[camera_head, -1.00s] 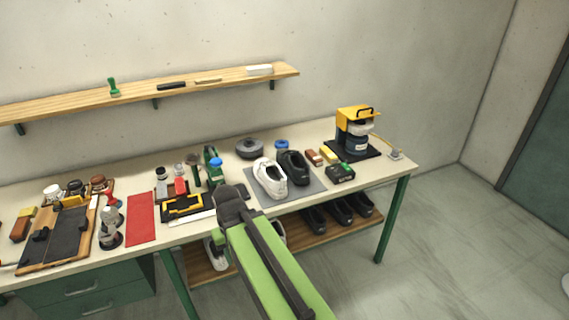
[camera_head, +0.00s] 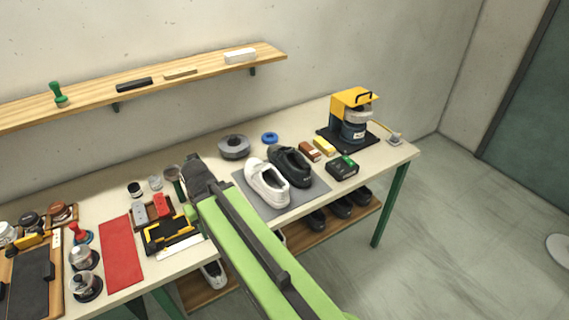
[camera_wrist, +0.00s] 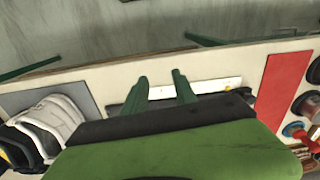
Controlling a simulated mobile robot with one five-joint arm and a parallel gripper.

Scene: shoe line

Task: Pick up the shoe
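A white shoe (camera_head: 267,183) and a black shoe (camera_head: 290,166) stand side by side on a grey mat (camera_head: 311,193) on the workbench. In the wrist view the white shoe (camera_wrist: 52,122) is at the left edge, with part of the black shoe (camera_wrist: 14,152) beside it. My gripper (camera_wrist: 159,78) has its two green fingers apart, with nothing held between them. It is over the bench to the left of the shoes in the head view, apart from both. My arm hides its fingertips in the head view.
A red mat (camera_head: 121,252) and a black-and-yellow tool (camera_head: 166,234) lie left of the shoes. More shoes (camera_head: 341,207) sit on the lower shelf.

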